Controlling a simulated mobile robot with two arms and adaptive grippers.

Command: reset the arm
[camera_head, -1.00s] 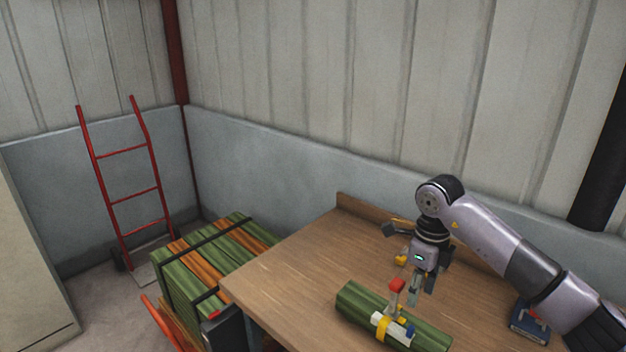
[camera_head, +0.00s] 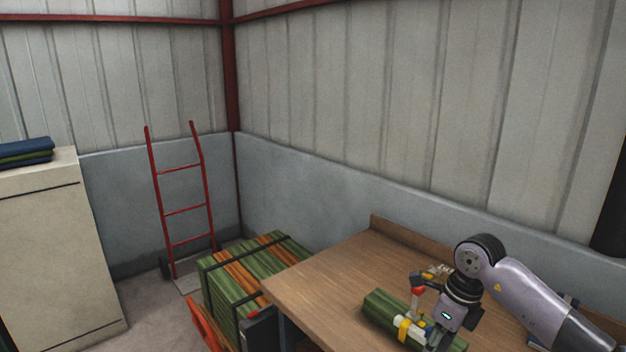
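My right arm comes in from the right, and its gripper (camera_head: 440,322) hangs over the wooden table (camera_head: 325,284). The gripper is close beside a green roll-like bundle (camera_head: 382,305) with a yellow band (camera_head: 403,329) and pale fittings. A small red part (camera_head: 417,291) shows above the bundle, near the gripper. The gripper body hides part of the bundle, and the fingertips are small and overlap these parts. I cannot tell whether it is open or touching anything. My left arm is not in view.
Green and orange strapped planks (camera_head: 245,270) stand left of the table. A red ladder-like frame (camera_head: 183,211) leans in the corner. A beige cabinet (camera_head: 60,255) with folded cloth (camera_head: 25,151) stands at far left. The table's left part is clear.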

